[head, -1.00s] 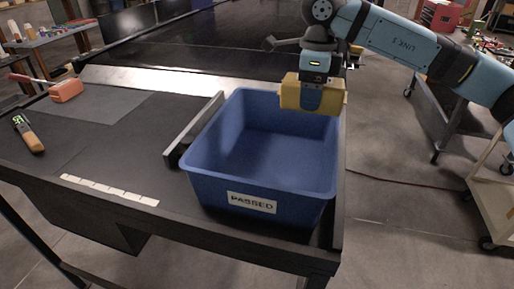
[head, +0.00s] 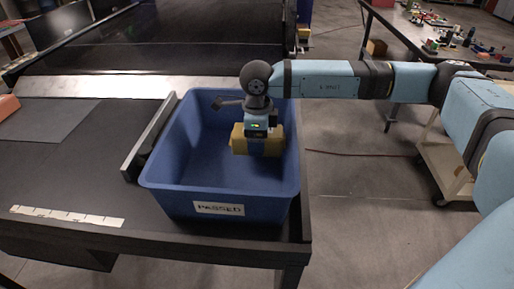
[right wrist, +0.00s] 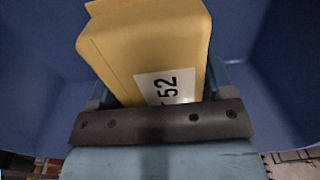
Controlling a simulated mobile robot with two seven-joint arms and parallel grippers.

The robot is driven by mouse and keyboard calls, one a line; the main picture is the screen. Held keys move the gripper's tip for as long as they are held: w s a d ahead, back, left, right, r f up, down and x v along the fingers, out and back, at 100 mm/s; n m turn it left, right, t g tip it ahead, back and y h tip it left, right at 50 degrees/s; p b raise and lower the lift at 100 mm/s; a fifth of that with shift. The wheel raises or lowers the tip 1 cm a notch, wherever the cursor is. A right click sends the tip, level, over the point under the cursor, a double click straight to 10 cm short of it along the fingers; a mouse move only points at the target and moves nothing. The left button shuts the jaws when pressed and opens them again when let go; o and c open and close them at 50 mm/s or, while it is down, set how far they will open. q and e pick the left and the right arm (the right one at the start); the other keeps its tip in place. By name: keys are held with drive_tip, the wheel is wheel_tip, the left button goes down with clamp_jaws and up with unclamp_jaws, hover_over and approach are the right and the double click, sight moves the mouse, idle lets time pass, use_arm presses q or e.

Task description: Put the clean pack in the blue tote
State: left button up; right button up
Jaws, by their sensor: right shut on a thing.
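The clean pack is a yellow block (head: 240,140) with a white label reading 52 in the right wrist view (right wrist: 150,45). My right gripper (head: 258,146) is shut on it and holds it inside the blue tote (head: 165,183), toward the right side. The tote is open-topped, has a PASSED label on its front, and its blue walls surround the pack in the right wrist view (right wrist: 285,75). Whether the pack touches the tote floor is hard to tell. My left gripper is not in view.
The tote stands at the right end of a dark table (head: 80,170), beside a low grey rail (head: 150,137). A black conveyor (head: 190,50) lies behind. A workbench with small parts (head: 440,35) and a cream cart (head: 450,165) stand at the right.

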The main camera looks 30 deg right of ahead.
sight(257, 162)
wheel_tip(257, 162, down, 4)
drive_tip(key=shift+f+p, duration=0.15)
drive_tip(key=shift+p, duration=0.35)
drive_tip(key=shift+f, duration=0.3)
drive_tip(key=o, duration=1.2)
